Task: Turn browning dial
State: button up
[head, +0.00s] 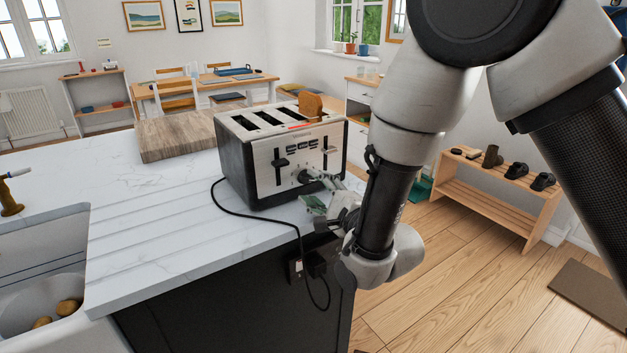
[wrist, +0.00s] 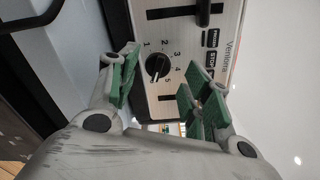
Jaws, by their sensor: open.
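A silver and black toaster (head: 265,150) stands on the white counter, with a slice of toast (head: 310,104) sticking up from its right slot. The browning dial (wrist: 157,67) is a black knob on the toaster's front panel, ringed by the numbers 1 to 5. My gripper (head: 320,190) is in front of the lower part of the panel and partly hides the dial in the head view. In the wrist view my gripper (wrist: 158,88) is open, with one green-padded finger on each side of the dial and apart from it. Nothing is held between the fingers.
Two black levers (head: 281,164) stand out from the toaster front. A black cord (head: 245,214) runs over the counter edge to a socket (head: 297,268). A wooden board (head: 180,136) lies behind the toaster, and a sink (head: 40,262) is at the left. The front counter surface (head: 170,220) is clear.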

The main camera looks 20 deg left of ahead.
aim_at(305, 180)
jog(key=x, duration=0.4)
jog(key=shift+w+a, duration=0.25)
jog(key=shift+a, duration=0.05)
jog(key=c, duration=0.9)
